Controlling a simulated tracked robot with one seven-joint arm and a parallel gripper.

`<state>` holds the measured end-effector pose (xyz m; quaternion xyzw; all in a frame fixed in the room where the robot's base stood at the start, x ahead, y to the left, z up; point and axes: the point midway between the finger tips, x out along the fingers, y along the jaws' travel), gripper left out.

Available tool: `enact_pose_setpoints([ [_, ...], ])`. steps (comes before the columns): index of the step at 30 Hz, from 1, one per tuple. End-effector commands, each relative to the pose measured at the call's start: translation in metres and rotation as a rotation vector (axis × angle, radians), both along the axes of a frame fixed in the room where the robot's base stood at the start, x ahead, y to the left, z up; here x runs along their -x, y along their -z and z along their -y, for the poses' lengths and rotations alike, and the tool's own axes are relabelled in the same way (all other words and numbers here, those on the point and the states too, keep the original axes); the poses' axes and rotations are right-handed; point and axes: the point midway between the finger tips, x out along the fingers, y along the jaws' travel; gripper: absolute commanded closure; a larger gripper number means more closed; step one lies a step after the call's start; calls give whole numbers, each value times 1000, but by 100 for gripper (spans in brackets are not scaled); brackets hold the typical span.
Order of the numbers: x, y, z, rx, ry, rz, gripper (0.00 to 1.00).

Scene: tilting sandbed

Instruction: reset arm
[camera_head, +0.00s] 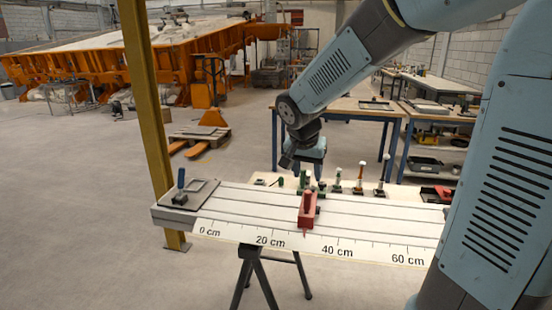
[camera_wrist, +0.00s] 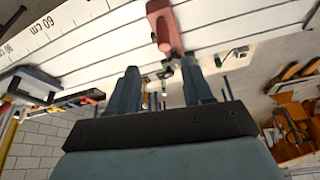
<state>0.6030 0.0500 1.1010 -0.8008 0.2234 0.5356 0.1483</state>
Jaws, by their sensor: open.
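My gripper (camera_head: 305,174) hangs above the back edge of the board with the centimetre scale, behind a red slider block in the head view. In the wrist view its two dark fingers (camera_wrist: 160,82) stand apart with nothing held between them. The red block (camera_head: 307,208) sits on the grooved white board (camera_head: 255,204), near the 30 cm part of the scale. It also shows in the wrist view (camera_wrist: 166,28), beyond the fingertips and apart from them.
A blue-handled tool (camera_head: 181,183) stands at the board's left end. Several small knobbed pieces stand behind the board, close to my gripper. A yellow post (camera_head: 147,100) rises at the left. A wooden workbench (camera_head: 340,108) stands farther back. Open floor lies to the left.

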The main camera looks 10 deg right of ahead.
Motion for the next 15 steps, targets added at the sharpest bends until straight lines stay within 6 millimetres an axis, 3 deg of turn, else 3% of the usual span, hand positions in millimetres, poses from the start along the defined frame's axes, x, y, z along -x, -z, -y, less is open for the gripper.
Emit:
enact_pose_setpoints([
  [6,43,-30,21,0,-87,8,49],
  [15,113,-59,42,3,-256,24,49],
])
